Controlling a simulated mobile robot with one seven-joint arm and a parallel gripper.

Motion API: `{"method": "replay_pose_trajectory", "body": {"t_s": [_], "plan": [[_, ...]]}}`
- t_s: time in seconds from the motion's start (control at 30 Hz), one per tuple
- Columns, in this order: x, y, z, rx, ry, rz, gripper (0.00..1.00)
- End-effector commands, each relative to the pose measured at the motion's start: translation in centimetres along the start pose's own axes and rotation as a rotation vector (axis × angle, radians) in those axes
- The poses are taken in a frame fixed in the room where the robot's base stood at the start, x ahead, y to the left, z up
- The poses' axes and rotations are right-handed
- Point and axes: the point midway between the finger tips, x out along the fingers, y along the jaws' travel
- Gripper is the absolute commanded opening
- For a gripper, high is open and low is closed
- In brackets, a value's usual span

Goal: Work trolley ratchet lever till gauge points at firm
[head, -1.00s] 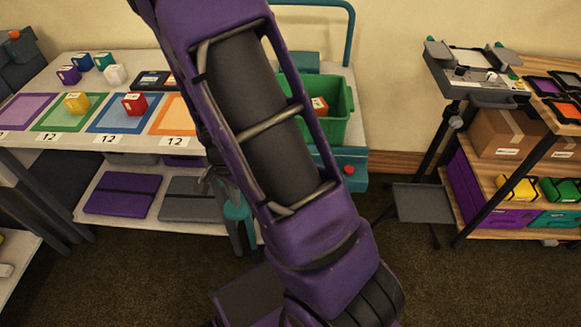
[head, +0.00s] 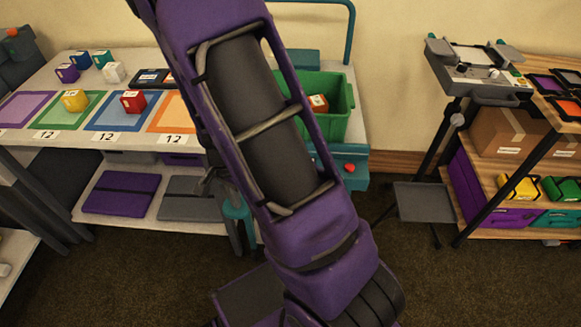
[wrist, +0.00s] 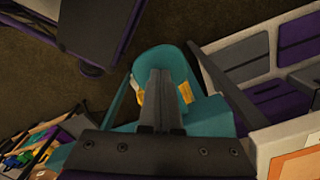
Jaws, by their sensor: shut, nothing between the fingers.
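The white-topped trolley (head: 38,82) stands at the left in the head view, with a teal rail (head: 351,35) at its back right. A teal block with a red knob (head: 349,167) sits at its right end. A teal upright part (head: 236,211) shows beside my purple arm, which hides much of the trolley's front. In the wrist view my gripper (wrist: 160,77) is shut and empty, in front of a rounded teal part (wrist: 166,58) with yellow beside the fingers. I cannot tell whether they touch. I cannot make out the ratchet lever or gauge.
Several coloured cubes (head: 75,100) and a green bin (head: 337,100) are on the trolley. A grey stand (head: 487,88) and a wooden shelf unit (head: 528,172) with boxes stand at the right. Dark floor (head: 430,285) is clear in the foreground.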

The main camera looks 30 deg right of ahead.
Motion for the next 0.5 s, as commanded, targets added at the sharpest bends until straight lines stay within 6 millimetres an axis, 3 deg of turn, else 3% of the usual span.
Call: {"method": "replay_pose_trajectory", "body": {"t_s": [0.5], "plan": [[2.9,0.0,0.0,0.000,-0.001,0.001,0.00]]}}
